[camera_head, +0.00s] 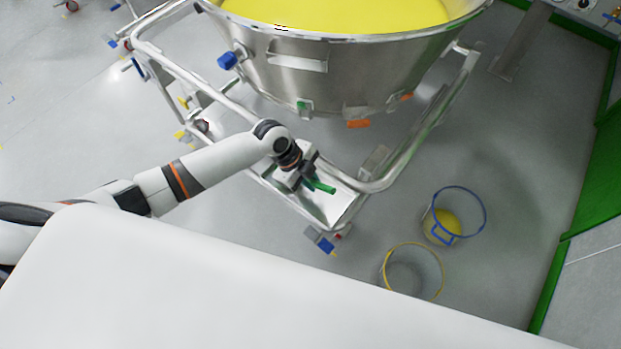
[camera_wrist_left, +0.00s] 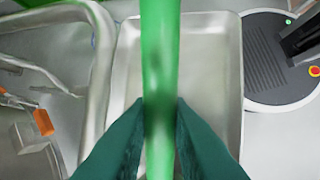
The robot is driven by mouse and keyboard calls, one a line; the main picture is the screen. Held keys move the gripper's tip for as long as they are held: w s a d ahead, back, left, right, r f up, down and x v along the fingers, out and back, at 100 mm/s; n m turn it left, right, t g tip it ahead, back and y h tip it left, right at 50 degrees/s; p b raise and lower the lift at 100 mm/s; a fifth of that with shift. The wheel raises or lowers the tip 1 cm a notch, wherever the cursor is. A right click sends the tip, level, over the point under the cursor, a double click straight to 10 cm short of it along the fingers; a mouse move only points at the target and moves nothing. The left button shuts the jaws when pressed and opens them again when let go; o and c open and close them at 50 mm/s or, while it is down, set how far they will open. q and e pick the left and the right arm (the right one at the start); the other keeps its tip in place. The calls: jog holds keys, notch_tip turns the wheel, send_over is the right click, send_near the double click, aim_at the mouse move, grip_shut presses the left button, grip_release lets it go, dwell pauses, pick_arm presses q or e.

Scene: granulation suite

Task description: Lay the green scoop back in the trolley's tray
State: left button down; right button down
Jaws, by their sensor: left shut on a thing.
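The green scoop (camera_head: 325,188) is held in my left gripper (camera_head: 312,181), over the trolley's tray (camera_head: 342,206) at the trolley's near corner. In the left wrist view, its green shaft (camera_wrist_left: 160,50) runs upright through the picture between the two dark teal fingers of the gripper (camera_wrist_left: 160,112), which are shut on it. The metal tray, with a raised rim, lies behind it (camera_wrist_left: 213,62) and looks bare where it shows. The scoop's bowl cannot be made out. I cannot tell the gap between scoop and tray. My right gripper is out of view.
A blue-rimmed bucket (camera_head: 466,190) with yellow contents and a yellow-rimmed bucket (camera_head: 436,262) stand on the floor to the right. A green-edged wall bounds the right side.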

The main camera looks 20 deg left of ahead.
pick_arm(q)
jog(key=shift+f, duration=0.1)
jog(key=c, duration=1.3)
grip_release()
jog(key=shift+c, duration=0.2)
jog(key=shift+r, duration=0.2)
jog(key=v, duration=1.2)
jog(key=shift+d, duration=0.1)
